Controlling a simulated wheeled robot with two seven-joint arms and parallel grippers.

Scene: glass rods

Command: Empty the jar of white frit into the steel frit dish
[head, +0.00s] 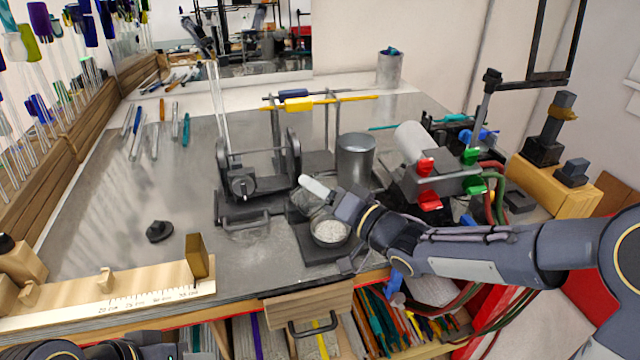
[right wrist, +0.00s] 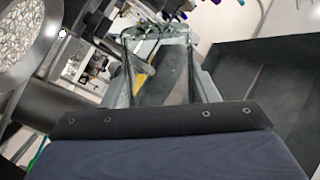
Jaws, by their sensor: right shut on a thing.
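The steel frit dish (head: 330,232) sits on a dark square base near the front edge of the bench, with white granules in it. The dish also shows at the upper left of the right wrist view (right wrist: 45,50), with pale granules inside. My right gripper (head: 322,200) is shut on the clear glass jar (head: 305,204), held tilted just above and left of the dish. In the right wrist view the see-through jar (right wrist: 160,70) extends away from the gripper; I cannot tell whether frit is left in it. Only part of my left arm shows at the bottom left.
A black roller stand (head: 258,170) is close behind the jar. A steel canister (head: 356,158) stands behind the gripper. A torch with red and green knobs (head: 440,180) is to the right. A wooden ruler rail (head: 130,300) lies front left; the bench left of centre is mostly clear.

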